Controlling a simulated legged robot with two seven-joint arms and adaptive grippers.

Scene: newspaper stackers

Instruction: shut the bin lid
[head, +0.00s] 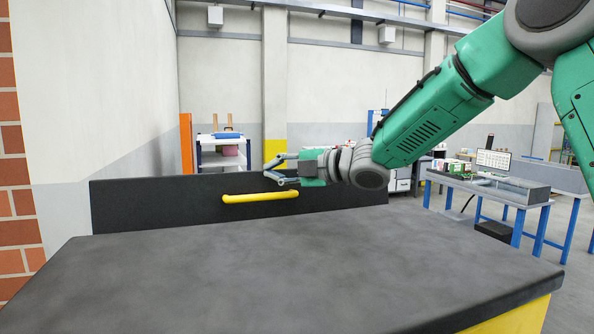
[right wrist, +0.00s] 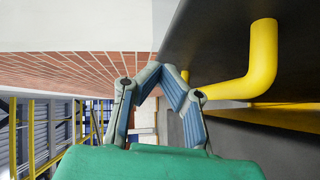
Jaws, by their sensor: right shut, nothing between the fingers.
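A dark grey panel (head: 150,205) with a yellow bar handle (head: 260,197) stands upright behind a broad dark flat surface (head: 290,270). The panel looks like the bin lid, raised. A yellow side (head: 520,318) shows under the flat surface at the lower right. My right gripper (head: 270,168) is shut and empty, just above the handle's right part in the head view. In the right wrist view its fingers (right wrist: 160,75) meet, and the yellow handle (right wrist: 262,70) is to their right, apart from them. My left gripper is not in view.
A brick and white wall (head: 90,90) stands at the left. A blue-legged workbench (head: 490,188) with a monitor stands at the right, beyond the bin. A shelf cart (head: 222,150) stands behind the panel. The flat surface in front is clear.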

